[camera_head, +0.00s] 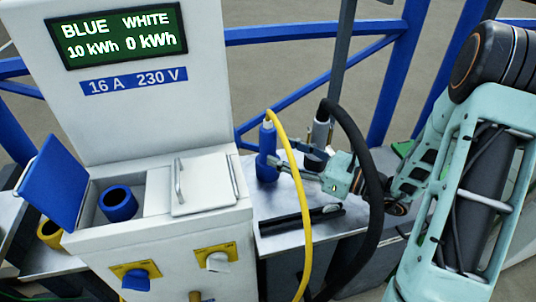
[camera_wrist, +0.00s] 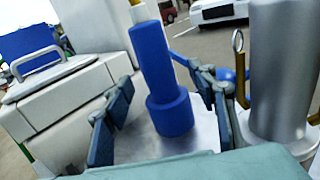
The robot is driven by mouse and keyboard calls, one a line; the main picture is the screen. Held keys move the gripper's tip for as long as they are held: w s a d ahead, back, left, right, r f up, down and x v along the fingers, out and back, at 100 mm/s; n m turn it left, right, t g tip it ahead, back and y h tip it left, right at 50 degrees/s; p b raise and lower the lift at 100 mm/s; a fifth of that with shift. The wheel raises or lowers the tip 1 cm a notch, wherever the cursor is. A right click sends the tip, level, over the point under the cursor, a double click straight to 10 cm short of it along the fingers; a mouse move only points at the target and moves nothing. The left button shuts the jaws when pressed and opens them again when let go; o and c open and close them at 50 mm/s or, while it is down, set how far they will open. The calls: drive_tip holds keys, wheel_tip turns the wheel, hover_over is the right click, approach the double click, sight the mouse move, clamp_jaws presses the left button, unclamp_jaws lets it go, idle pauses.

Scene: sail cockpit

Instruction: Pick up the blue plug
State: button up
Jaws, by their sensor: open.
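The blue plug (camera_head: 267,168) stands upright on a grey metal shelf (camera_head: 262,207), with a yellow cable looping from its top. In the wrist view the blue plug (camera_wrist: 158,62) has a wider collar at its foot and stands between my two dark fingers. My gripper (camera_head: 290,161) comes in from the right at plug height. It is open in the wrist view (camera_wrist: 160,82), with a visible gap between each finger and the plug. The yellow cable partly crosses my gripper in the head view.
A grey plug (camera_head: 320,132) with a black cable stands close right; it looms as a grey cylinder (camera_wrist: 280,70) in the wrist view. A black bar (camera_head: 300,219) lies on the shelf. The white charging cabinet (camera_head: 140,100), with an open blue lid (camera_head: 55,182), is left.

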sight(268, 147)
drive_tip(key=b+x, duration=0.1)
drive_tip(key=x, duration=0.4)
drive_tip(key=shift+s+f, duration=0.1)
clamp_jaws()
